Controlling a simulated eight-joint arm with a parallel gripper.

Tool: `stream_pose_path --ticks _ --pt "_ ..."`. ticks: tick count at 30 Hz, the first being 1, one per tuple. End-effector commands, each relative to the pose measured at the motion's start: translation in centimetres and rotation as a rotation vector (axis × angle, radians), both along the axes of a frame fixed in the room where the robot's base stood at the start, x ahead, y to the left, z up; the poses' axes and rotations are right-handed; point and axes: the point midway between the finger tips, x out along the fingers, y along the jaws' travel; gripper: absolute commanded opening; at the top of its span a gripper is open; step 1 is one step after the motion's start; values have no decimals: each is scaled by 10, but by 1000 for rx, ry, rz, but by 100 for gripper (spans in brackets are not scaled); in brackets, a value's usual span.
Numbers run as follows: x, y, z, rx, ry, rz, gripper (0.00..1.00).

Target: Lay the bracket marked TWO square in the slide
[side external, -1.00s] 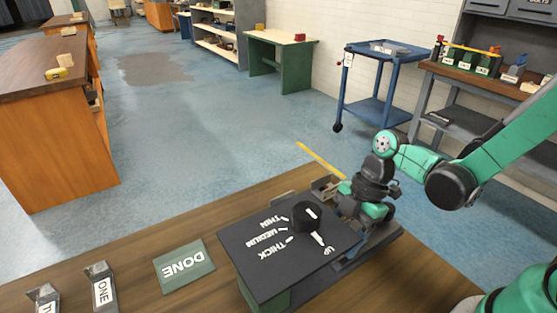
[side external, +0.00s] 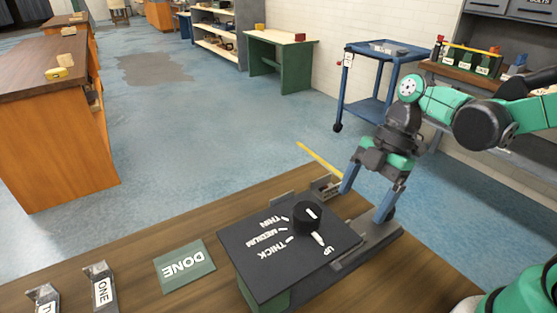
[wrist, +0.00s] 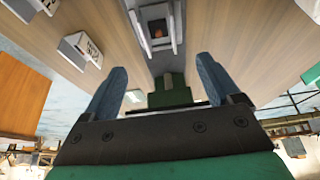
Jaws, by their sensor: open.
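My gripper (side external: 363,205) is open and empty above the grey slide (side external: 372,243), which runs along the right side of the dark machine block. Its two blue fingers also show spread apart in the wrist view (wrist: 162,76). A bracket marked ONE (side external: 101,288) stands at the lower left of the bench. A second bracket (side external: 43,297) is cut off by the frame's bottom edge; its label shows only a first letter like T, so I cannot tell if it is TWO. In the wrist view a grey channel-shaped part (wrist: 146,14) lies beyond the fingers; I cannot identify it.
The machine's dark top (side external: 262,262) carries a black knob (side external: 306,216) and the words THIN, MEDIUM, THICK and UP. A green DONE mat (side external: 185,268) lies left of it. A small grey box (side external: 325,187) sits behind the slide. Bare bench surrounds the mat.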

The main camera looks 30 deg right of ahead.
Motion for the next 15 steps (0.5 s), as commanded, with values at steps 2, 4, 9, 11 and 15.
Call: stream_pose_path --ticks 2,4,9,11,15 --pt "-1 -5 11 0 1 -3 84" --pt "0 -8 20 0 1 -2 84" --pt "0 -14 34 0 0 -2 84" --pt "0 -15 36 -2 0 -6 84" --pt "-2 -15 37 -41 7 -139 84"
